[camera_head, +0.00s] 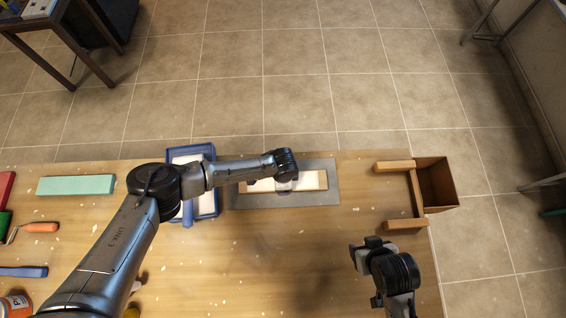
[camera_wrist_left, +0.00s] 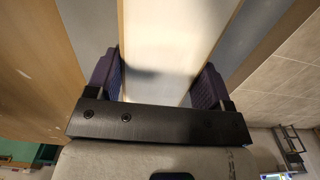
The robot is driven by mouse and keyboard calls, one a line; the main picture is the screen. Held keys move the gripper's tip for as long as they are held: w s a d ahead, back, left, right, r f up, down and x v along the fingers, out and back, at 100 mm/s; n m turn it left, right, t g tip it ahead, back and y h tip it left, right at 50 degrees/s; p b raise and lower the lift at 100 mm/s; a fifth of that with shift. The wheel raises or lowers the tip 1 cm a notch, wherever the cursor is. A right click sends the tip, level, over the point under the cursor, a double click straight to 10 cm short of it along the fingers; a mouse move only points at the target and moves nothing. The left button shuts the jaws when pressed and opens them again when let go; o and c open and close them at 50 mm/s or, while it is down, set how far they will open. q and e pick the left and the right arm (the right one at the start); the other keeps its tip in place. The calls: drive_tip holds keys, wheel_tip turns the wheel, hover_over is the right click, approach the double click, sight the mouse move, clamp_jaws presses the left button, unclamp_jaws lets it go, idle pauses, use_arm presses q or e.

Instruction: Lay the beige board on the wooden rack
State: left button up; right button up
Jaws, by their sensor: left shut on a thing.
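The beige board (camera_head: 313,180) lies lengthwise over a flat grey plate (camera_head: 333,190) at the table's far edge. Its upper face looks cream-white, and my left arm hides part of it. My left gripper (camera_head: 285,183) reaches down over the board's middle. In the left wrist view, my gripper's two purple-padded fingers (camera_wrist_left: 157,80) are shut on the sides of the pale board (camera_wrist_left: 170,35). The wooden rack (camera_head: 416,188) stands at the table's right end, with two bars pointing left and nothing on them. My right gripper (camera_head: 373,243) hangs in front of the rack; its jaw opening is unclear.
A blue tray (camera_head: 210,205) with white contents is left of the plate, partly under my left arm. A brown box (camera_head: 437,184) adjoins the rack. A green board (camera_head: 75,185) and several tools lie at the left. The table between plate and rack is clear.

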use_arm(q)
wheel_tip(320, 180, up, 3)
drive_tip(key=p, duration=0.2)
drive_tip(key=shift+f+p, duration=0.1)
drive_tip(key=shift+p, duration=0.2)
wheel_tip(320, 180, up, 3)
drive_tip(key=p, duration=0.3)
